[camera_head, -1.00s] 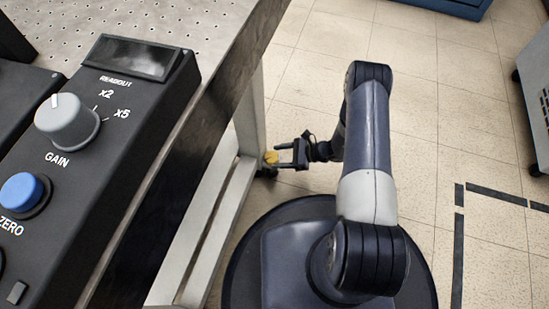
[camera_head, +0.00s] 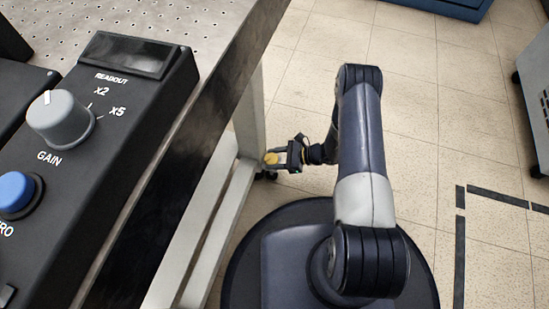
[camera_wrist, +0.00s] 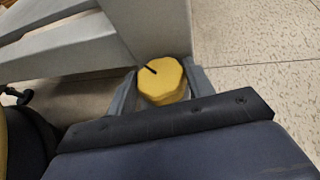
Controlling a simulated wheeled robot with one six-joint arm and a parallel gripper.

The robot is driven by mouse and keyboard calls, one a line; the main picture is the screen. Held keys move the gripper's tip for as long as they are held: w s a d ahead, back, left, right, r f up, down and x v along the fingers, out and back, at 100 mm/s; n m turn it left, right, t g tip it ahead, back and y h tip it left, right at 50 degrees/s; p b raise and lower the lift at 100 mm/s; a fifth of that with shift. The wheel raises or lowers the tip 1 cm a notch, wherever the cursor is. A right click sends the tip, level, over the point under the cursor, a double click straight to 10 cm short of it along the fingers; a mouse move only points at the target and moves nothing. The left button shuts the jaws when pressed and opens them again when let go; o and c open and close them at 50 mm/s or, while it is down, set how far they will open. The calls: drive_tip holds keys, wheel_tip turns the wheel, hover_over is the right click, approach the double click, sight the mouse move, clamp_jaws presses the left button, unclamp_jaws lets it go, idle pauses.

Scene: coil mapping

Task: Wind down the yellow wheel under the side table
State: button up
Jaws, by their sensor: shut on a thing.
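The yellow wheel (camera_wrist: 163,84) is a faceted knob with a black line on its top, at the foot of the side table's leg. It also shows small in the head view (camera_head: 271,158). My gripper (camera_wrist: 160,88) is around it, with one grey finger on each side, shut on it. In the head view my gripper (camera_head: 277,157) reaches left from the arm to the table leg (camera_head: 249,115). The black line points to the upper left in the wrist view. The underside of the wheel is hidden.
A black control box with a GAIN knob (camera_head: 61,119) and a blue ZERO button (camera_head: 15,191) sits on the perforated tabletop (camera_head: 150,22). A pale lower rail (camera_head: 213,237) runs along the table's side. Open tiled floor (camera_head: 420,80) lies to the right, with a grey cabinet (camera_head: 533,80) at the edge.

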drive_tip(key=shift+s+a+m+t+h+p, duration=0.15)
drive_tip(key=shift+m+t+h, duration=0.3)
drive_tip(key=shift+m+t, duration=0.75)
drive_tip(key=shift+s+d+m+t+h+p, duration=0.15)
drive_tip(key=shift+m+t+h, duration=0.3)
drive_tip(key=shift+m+t, duration=0.75)
drive_tip(key=shift+a, duration=0.1)
drive_tip(key=o, duration=0.7)
drive_tip(key=p+v, duration=0.4)
drive_tip(key=v, duration=0.7)
drive_tip(key=shift+o, duration=0.3)
drive_tip(key=shift+a, duration=0.15)
